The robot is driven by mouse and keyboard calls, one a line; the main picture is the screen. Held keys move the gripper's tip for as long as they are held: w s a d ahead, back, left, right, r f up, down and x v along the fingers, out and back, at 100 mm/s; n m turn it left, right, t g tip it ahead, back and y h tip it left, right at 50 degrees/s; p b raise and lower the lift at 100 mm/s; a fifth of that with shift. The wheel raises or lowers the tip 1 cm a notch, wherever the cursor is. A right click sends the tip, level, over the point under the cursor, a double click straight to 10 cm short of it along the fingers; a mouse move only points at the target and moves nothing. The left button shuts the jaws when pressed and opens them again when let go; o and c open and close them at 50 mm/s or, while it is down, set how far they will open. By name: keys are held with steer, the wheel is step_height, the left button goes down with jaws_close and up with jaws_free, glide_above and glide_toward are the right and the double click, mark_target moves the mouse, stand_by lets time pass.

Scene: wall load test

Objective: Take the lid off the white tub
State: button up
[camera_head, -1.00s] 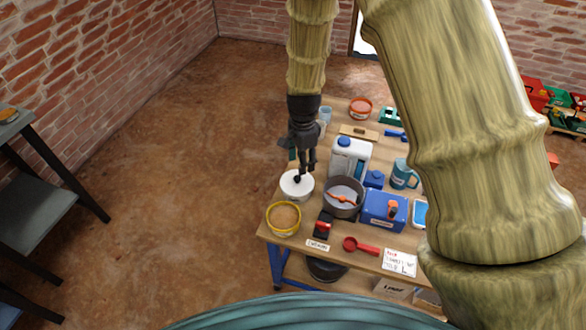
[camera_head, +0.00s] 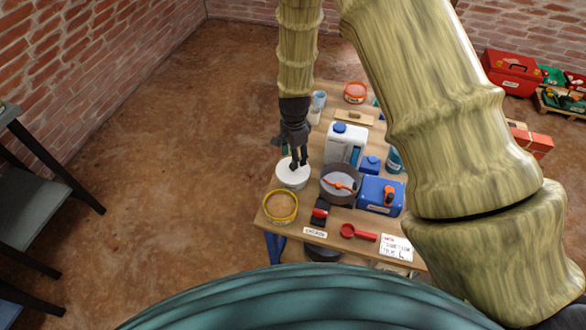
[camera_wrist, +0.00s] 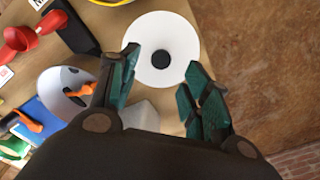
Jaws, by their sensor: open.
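The white tub (camera_head: 292,177) stands near the left edge of the table, and its white lid (camera_head: 285,168) is on top. In the wrist view the round white lid (camera_wrist: 160,30) shows from above with a dark knob (camera_wrist: 161,58) at its centre. My gripper (camera_head: 299,165) is just above the lid in the head view, pointing down. In the wrist view my gripper (camera_wrist: 162,75) is open, with a teal-padded finger on either side of the knob's line and nothing between them. In the head view the fingers hide the knob.
A yellow-rimmed tub (camera_head: 280,207) stands in front of the white tub, and a grey pot (camera_head: 340,194) with an orange-handled tool to its right. A white jug (camera_head: 345,143) and a blue box (camera_head: 380,196) stand further right. Left of the table is open floor.

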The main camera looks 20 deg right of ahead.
steer(key=shift+a+f+p, duration=0.15)
steer(key=shift+f+p, duration=0.3)
steer(key=shift+f, duration=1.65)
jaws_close()
